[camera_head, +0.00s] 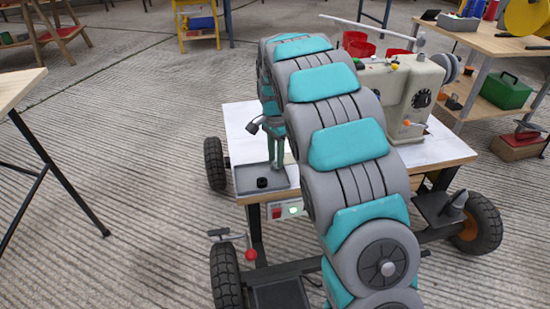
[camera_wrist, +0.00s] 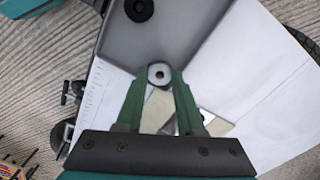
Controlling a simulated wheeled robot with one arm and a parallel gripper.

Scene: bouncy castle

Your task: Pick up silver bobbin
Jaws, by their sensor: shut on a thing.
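The silver bobbin (camera_wrist: 160,74), a small pale disc with a dark centre hole, sits between the green fingertips of my gripper (camera_wrist: 160,78) in the wrist view. The fingers are shut on it. In the head view my gripper (camera_head: 275,164) points down over the grey tray (camera_head: 247,180) at the front left of the cart's table. The bobbin cannot be made out there. A black round bobbin-like piece (camera_head: 262,183) lies in the tray; it also shows at the top of the wrist view (camera_wrist: 139,9). Whether the silver bobbin touches the tray is unclear.
My arm hides much of the table (camera_head: 452,152). A cream sewing machine (camera_head: 395,85) stands at its back right, with red bins (camera_head: 358,45) behind. A workbench with a green toolbox (camera_head: 507,90) stands right. Another table (camera_head: 18,90) is left. Floor between is open.

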